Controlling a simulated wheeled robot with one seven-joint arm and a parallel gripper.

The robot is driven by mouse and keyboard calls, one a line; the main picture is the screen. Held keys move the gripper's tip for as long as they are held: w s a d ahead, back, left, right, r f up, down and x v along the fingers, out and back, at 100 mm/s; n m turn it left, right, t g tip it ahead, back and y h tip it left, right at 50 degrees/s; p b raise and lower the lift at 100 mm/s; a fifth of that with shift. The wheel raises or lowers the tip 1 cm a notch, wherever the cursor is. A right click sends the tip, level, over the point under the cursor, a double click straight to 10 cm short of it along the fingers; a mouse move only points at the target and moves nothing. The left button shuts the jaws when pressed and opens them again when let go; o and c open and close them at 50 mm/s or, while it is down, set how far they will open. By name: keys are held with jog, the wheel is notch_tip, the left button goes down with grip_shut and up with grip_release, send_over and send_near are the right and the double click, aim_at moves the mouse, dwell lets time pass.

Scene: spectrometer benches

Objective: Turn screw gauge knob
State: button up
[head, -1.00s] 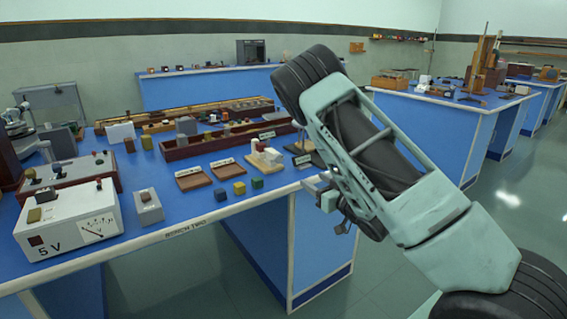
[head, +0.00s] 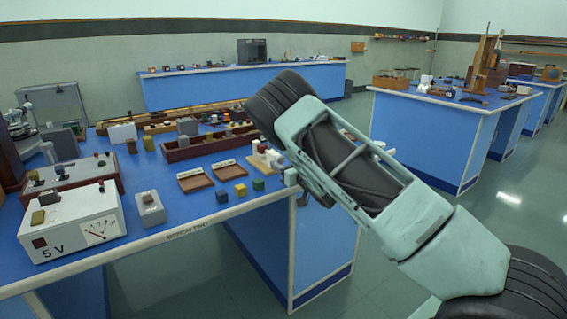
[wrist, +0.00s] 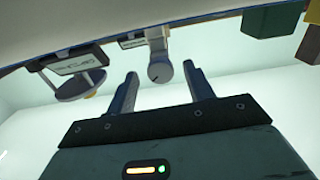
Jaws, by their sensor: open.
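A grey cylindrical knob with a dark line on its round end, likely the screw gauge knob (wrist: 158,73), shows in the wrist view at the bench edge. My gripper (wrist: 160,70) is open, with one finger on each side of the knob in the picture. Gaps show between the knob and both fingers, and I cannot tell how deep the fingers reach. In the head view my forearm hides the knob and most of the gripper at the front right corner of the bench.
In the head view, small cubes (head: 240,190), wooden trays (head: 195,180) and a voltage box (head: 70,222) stand on the blue bench. Floor to the right is open.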

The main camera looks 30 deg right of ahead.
jog(key=shift+w, duration=0.4)
jog(key=shift+c, duration=0.3)
jog(key=c, duration=0.9)
jog(key=n+b, duration=0.2)
jog(key=n, duration=0.2)
jog(key=shift+f+n, duration=0.1)
jog(key=shift+n, duration=0.2)
jog(key=n+b, duration=0.2)
jog(key=n, duration=0.2)
jog(key=shift+n, duration=0.3)
